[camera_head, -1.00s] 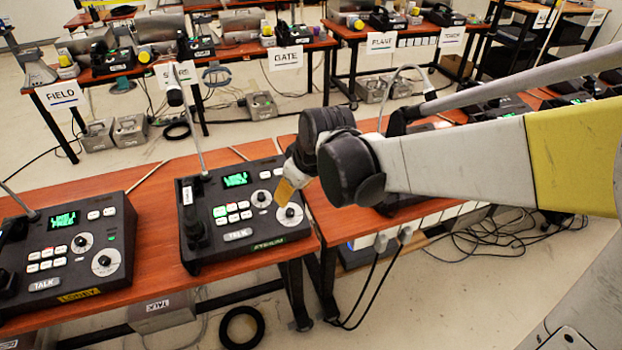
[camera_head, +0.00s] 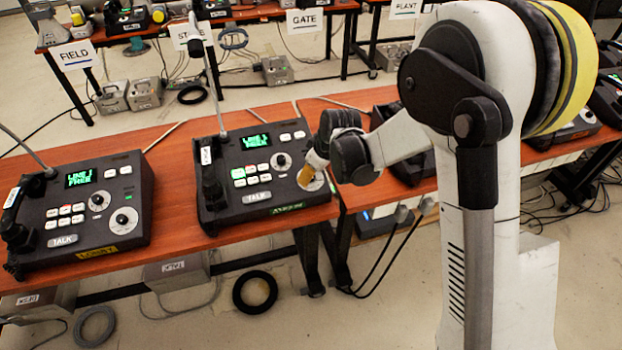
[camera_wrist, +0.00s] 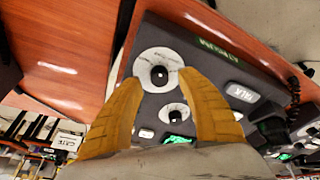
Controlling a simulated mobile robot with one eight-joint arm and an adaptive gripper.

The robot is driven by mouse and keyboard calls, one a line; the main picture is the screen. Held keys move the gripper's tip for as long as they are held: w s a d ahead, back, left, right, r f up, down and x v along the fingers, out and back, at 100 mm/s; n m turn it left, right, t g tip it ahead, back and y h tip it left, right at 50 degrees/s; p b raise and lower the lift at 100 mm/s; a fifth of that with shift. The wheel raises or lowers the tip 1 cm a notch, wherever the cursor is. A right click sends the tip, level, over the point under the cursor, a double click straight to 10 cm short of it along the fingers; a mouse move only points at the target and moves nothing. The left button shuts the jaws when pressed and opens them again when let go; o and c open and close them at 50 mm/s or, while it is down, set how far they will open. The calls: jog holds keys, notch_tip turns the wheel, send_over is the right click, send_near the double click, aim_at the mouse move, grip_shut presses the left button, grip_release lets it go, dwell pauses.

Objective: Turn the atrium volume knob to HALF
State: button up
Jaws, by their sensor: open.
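The paging phone with a green label (camera_head: 289,207), which looks like ATRIUM, stands on the red-brown table. Its green screen (camera_head: 256,141) is lit. It has two round white dials with black knobs: an upper one (camera_head: 281,160) and a larger lower one, partly hidden by my gripper (camera_head: 307,178) in the head view. In the wrist view the larger dial's knob (camera_wrist: 159,75) lies between my open yellow fingertips (camera_wrist: 158,78). I cannot tell whether they touch it. The smaller knob (camera_wrist: 175,116) sits further back between the fingers. Dial lettering is too small to read.
The LOBBY phone (camera_head: 80,207) stands to the left on the same table, with a clear strip of tabletop (camera_head: 176,190) between. A gooseneck microphone (camera_head: 207,85) rises behind the green-labelled phone. Another phone (camera_head: 405,155) is partly hidden behind my arm. Cables hang below the table edge.

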jog(key=shift+x, duration=0.9)
grip_shut()
jog(key=shift+m, duration=0.3)
jog(key=m+b, duration=0.1)
jog(key=m, duration=0.2)
jog(key=shift+t, duration=0.3)
jog(key=shift+d+m+h, duration=0.1)
jog(key=shift+m+h, duration=0.4)
jog(key=shift+m, duration=1.6)
